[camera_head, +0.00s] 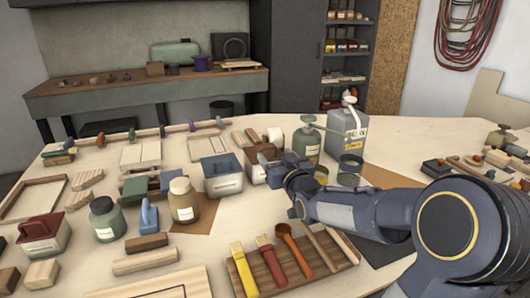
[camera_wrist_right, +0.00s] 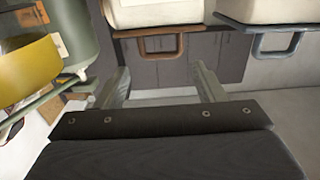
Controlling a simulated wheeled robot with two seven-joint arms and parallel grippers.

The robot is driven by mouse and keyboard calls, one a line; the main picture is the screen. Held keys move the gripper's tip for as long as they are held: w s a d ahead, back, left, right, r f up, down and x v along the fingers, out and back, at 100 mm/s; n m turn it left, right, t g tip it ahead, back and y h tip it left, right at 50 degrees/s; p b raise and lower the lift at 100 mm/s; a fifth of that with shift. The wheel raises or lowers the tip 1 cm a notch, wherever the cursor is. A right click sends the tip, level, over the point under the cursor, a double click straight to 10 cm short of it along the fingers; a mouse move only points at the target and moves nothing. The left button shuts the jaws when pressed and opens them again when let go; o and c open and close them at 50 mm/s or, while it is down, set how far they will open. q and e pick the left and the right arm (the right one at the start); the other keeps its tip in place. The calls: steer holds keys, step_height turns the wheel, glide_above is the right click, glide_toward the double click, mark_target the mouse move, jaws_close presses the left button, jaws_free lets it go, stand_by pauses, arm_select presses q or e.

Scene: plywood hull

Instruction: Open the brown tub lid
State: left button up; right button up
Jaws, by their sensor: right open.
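The brown tub (camera_head: 254,174) stands on the workbench, a pale box with a brown top, partly hidden behind my right gripper. In the right wrist view its pale body shows at the top edge, with a brown loop handle (camera_wrist_right: 160,46) ahead of the fingers. My right gripper (camera_wrist_right: 160,82) is open, with nothing between its fingers; the handle lies beyond the fingertips, apart from them. In the head view the right gripper (camera_head: 270,168) is at the tub's front right side. The lid's state is hard to tell. My left gripper is not in view.
A blue-grey tub (camera_head: 222,177) stands close on the left of the brown one. A green canister (camera_head: 306,143) and open cans (camera_head: 349,170) stand close on the right. A tool tray (camera_head: 330,262) lies in front, under my right arm. Jars crowd the left.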

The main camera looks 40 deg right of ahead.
mark_target(269, 149)
steer(key=shift+w+f, duration=0.2)
steer(key=shift+w, duration=0.1)
steer(key=p+x, duration=0.1)
steer(key=x, duration=0.6)
steer(key=shift+w+d, duration=0.1)
steer(key=shift+w, duration=0.05)
